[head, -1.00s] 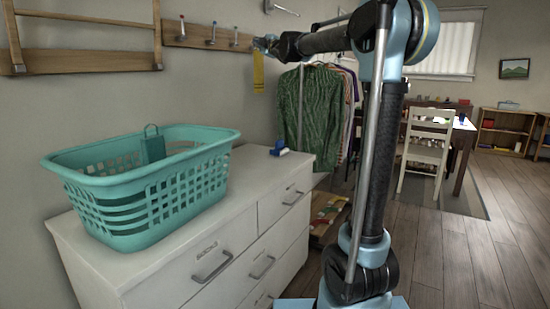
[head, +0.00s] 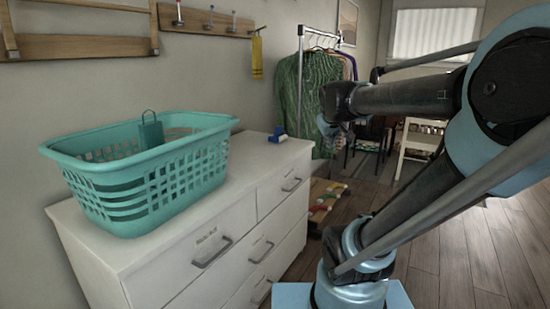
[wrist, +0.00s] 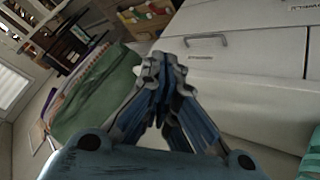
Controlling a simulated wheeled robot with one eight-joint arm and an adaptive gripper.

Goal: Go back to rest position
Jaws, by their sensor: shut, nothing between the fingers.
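My gripper (head: 330,118) is at the end of my bent arm, in front of the hanging green clothes in the head view. It is in the air, to the right of the white dresser and apart from it. In the wrist view the fingers of my gripper (wrist: 164,68) come together at the tips, with nothing held between them. The dresser (wrist: 240,52) and the green garment (wrist: 112,92) show beyond the fingers there.
A teal basket (head: 150,188) with a teal item inside stands on the white dresser (head: 215,215), beside a small blue object (head: 278,136). A yellow item (head: 257,57) hangs from the hook rail (head: 205,22). A clothes rack (head: 301,70) and white chair (head: 415,145) stand behind. Floor at right is clear.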

